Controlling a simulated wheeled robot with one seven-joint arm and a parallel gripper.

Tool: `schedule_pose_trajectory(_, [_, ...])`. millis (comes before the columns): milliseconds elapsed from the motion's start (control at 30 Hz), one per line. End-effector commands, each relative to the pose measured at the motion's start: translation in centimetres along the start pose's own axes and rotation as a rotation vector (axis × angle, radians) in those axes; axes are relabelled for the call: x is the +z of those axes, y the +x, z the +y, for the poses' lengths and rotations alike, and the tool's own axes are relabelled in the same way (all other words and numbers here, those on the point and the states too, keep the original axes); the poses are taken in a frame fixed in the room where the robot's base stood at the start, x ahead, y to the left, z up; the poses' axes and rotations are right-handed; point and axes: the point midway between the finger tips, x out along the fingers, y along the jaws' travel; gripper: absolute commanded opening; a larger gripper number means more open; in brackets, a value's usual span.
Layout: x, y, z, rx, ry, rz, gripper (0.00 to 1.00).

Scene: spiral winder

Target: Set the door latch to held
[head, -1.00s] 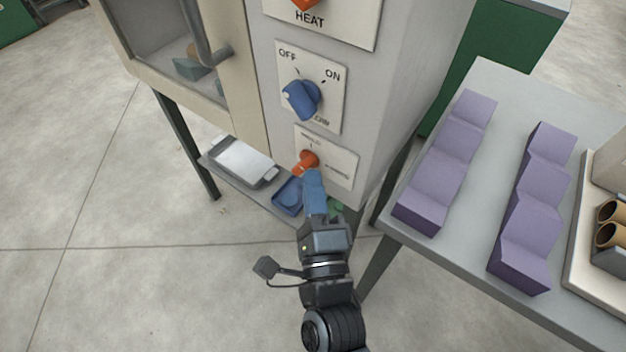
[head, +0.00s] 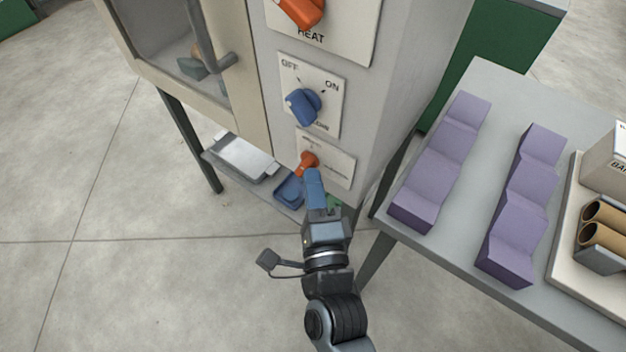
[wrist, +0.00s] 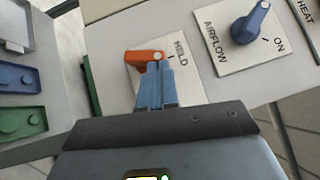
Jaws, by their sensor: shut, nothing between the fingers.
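The door latch is a small orange lever (head: 306,163) on a white plate (head: 335,172) low on the cabinet's front panel. In the wrist view the orange lever (wrist: 146,56) lies to the left of its pivot, and the word HELD stands on the plate (wrist: 180,85) to the right of it. My gripper (head: 313,176) has its blue fingers together just below the lever. In the wrist view the fingertips (wrist: 160,66) are at the lever's pivot end; I cannot tell whether they touch it. The plate's other label is unreadable.
Above the latch are a blue AIRFLOW knob (head: 302,106) and an orange HEAT knob (head: 301,10). A glass door with a grey handle (head: 205,45) is at left. Trays (head: 240,158) sit on a low shelf. A table (head: 480,95) with purple stands is at right.

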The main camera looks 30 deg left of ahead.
Motion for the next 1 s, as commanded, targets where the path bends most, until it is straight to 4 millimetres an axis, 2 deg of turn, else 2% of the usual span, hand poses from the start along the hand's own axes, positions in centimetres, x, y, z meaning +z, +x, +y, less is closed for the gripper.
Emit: schedule_pose_trajectory(1000, [0.01,0.15,-0.42,0.062,-0.062,0.002,0.0])
